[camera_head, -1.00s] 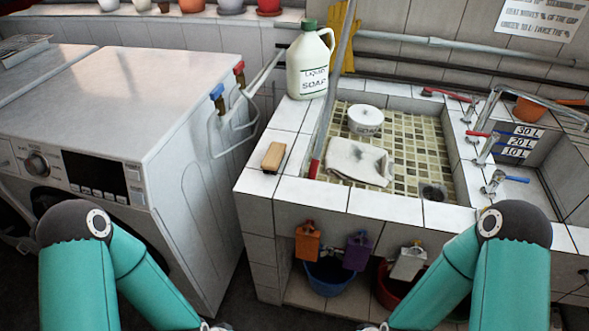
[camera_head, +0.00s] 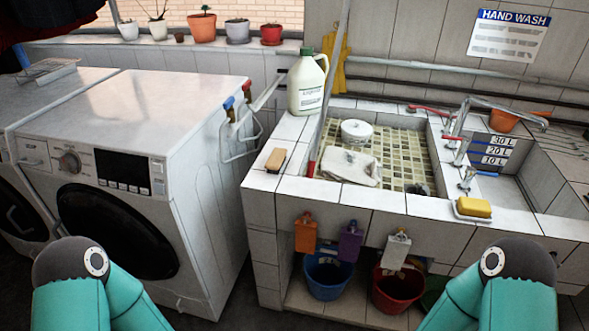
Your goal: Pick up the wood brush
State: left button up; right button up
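A small wood brush (camera_head: 275,160) lies on the white tiled ledge at the front left corner of the sink, its tan wooden side facing up.
A soap jug (camera_head: 307,84) stands behind the brush. A pole rises from the sink just right of it. A cloth (camera_head: 350,166) and white tub (camera_head: 356,132) lie in the basin. A yellow sponge (camera_head: 473,207) sits right. A washing machine (camera_head: 130,150) stands left.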

aim_at(274, 163)
jog(key=u, duration=0.35)
jog(key=i, duration=1)
jog(key=z, duration=1.9)
jog(key=k, duration=0.75)
jog(key=z, duration=0.25)
jog(key=i, duration=0.15)
jog(key=u, duration=0.05)
